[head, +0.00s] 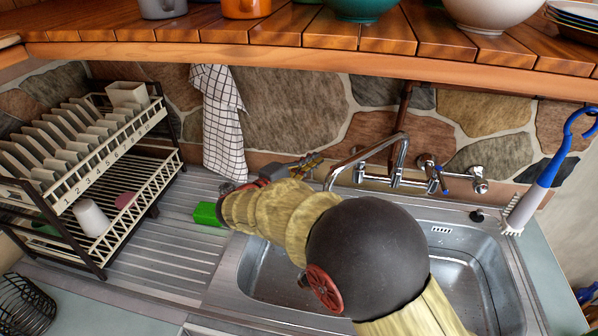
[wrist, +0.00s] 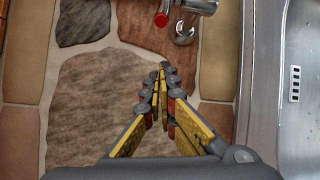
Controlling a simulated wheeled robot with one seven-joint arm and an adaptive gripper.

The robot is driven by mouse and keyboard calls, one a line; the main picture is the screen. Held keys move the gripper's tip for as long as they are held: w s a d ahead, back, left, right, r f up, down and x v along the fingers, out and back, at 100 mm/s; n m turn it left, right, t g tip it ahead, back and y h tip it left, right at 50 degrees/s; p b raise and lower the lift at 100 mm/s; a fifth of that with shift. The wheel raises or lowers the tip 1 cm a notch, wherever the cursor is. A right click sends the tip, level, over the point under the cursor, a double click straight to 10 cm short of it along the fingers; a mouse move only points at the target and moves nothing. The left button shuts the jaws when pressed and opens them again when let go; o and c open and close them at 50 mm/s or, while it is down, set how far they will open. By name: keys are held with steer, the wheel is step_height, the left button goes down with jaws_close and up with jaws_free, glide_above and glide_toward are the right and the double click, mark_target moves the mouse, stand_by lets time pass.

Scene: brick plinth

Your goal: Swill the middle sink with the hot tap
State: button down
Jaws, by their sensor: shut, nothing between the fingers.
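The steel sink basin (head: 470,262) lies at the lower right of the head view, and my arm hides its middle. A chrome mixer on the stone wall carries a curved spout (head: 352,152) pointing left over the basin. In the wrist view, a chrome tap with a red cap (wrist: 161,19) is at the top, ahead of my fingertips and apart from them. No red cap is clear in the head view. A blue-marked tap (head: 441,180) is on the mixer's right. My gripper (head: 316,160) is shut and empty near the wall, left of the spout; its fingers also show in the wrist view (wrist: 161,72).
A dish rack (head: 100,150) with plates stands at left on the ribbed drainer. A green block (head: 207,213) lies beside my arm. A checked towel (head: 222,125) hangs on the wall. A wooden shelf (head: 330,52) runs overhead. A blue brush (head: 545,170) is at right.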

steer(key=s, duration=0.1)
steer(key=s+d, duration=0.1)
steer(key=s+d+b, duration=0.1)
steer(key=shift+s+r, duration=0.2)
steer(key=shift+r, duration=0.15)
steer(key=s+d+b, duration=0.1)
steer(key=s+d, duration=0.3)
steer(key=s, duration=0.2)
steer(key=shift+d+b, duration=0.15)
steer(key=shift+b, duration=0.25)
stand_by(0.5)
steer(key=shift+s, duration=0.1)
stand_by(0.5)
